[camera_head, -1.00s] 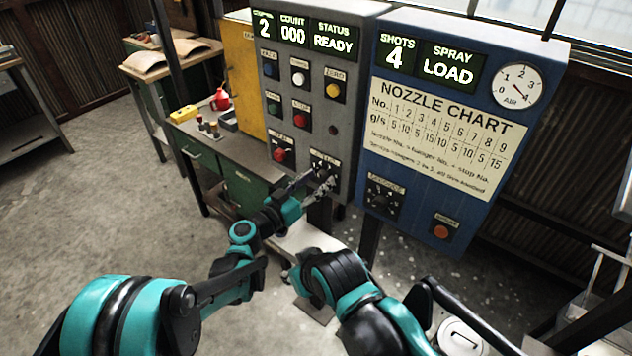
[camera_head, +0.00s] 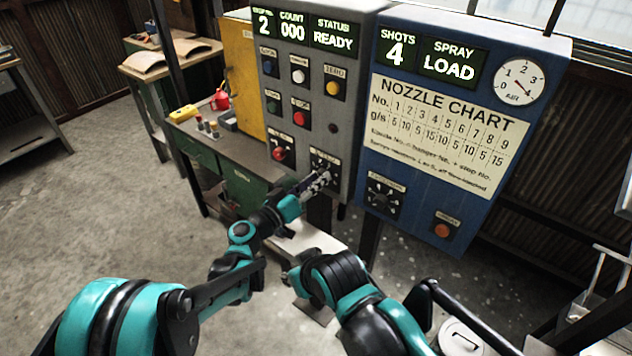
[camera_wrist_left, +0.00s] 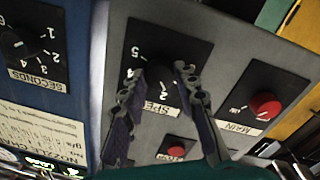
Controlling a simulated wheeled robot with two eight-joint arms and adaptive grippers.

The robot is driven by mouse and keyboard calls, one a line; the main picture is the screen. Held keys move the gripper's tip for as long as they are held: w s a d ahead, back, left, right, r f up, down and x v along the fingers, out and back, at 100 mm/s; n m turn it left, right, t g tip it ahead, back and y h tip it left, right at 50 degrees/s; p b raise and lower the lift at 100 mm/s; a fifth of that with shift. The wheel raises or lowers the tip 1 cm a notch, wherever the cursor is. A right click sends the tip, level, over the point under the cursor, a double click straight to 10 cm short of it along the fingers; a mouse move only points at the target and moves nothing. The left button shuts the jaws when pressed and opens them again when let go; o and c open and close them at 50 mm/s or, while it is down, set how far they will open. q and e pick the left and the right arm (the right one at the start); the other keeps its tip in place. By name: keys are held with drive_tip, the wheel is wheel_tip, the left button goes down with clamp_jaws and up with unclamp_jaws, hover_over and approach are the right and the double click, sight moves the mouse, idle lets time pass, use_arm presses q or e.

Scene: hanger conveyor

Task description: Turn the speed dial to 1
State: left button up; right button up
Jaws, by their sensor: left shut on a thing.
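The speed dial is a dark knob on a black square plate low on the grey panel. In the head view its plate (camera_head: 323,162) shows just beyond my left gripper (camera_head: 318,181), which covers most of the knob. In the left wrist view the plate (camera_wrist_left: 185,50) appears upside down, with numbers around the knob and a SPEED label (camera_wrist_left: 160,108). There my left gripper (camera_wrist_left: 160,74) has a finger on each side of the knob and is shut on it. The knob's exact pointer setting is hard to read.
A red MAIN knob (camera_head: 280,154) sits left of the dial, with several buttons above. The blue cabinet (camera_head: 420,215) at right carries a SECONDS dial (camera_head: 383,196) and an orange button (camera_head: 441,231). A green workbench (camera_head: 235,160) stands behind at left.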

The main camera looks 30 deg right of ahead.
use_arm(q)
drive_tip(key=n+b, duration=0.1)
drive_tip(key=n, duration=0.4)
drive_tip(key=shift+n, duration=0.4)
idle(0.3)
drive_tip(key=o, duration=1.2)
drive_tip(key=shift+c, duration=0.2)
drive_tip(key=v, duration=1.2)
drive_tip(key=shift+f, duration=0.15)
